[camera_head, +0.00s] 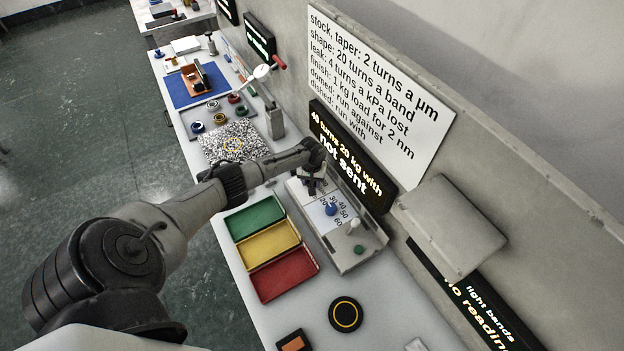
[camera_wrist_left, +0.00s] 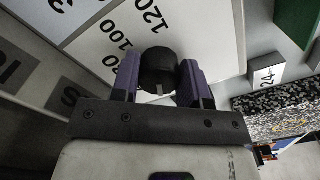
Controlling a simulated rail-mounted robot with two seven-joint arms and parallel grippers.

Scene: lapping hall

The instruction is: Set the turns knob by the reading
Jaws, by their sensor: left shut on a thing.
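My left gripper (camera_head: 312,186) is at the far end of a pale control box (camera_head: 375,250). In the left wrist view the gripper (camera_wrist_left: 160,78) has its purple pads on either side of a black knob (camera_wrist_left: 158,66) and is shut on it. A blue knob (camera_head: 331,209) stands on the same box, by a scale of 20 to 60. The display (camera_head: 350,155) reads "40 turns 20 kg with not sent". My right gripper is out of view.
A white lever (camera_head: 353,224) and a green button (camera_head: 358,249) are on the box. Green (camera_head: 256,218), yellow (camera_head: 268,245) and red (camera_head: 284,273) trays lie to its left. A printed rule board (camera_head: 385,85) is on the wall; its first line reads "stock, taper: 2 turns a µm".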

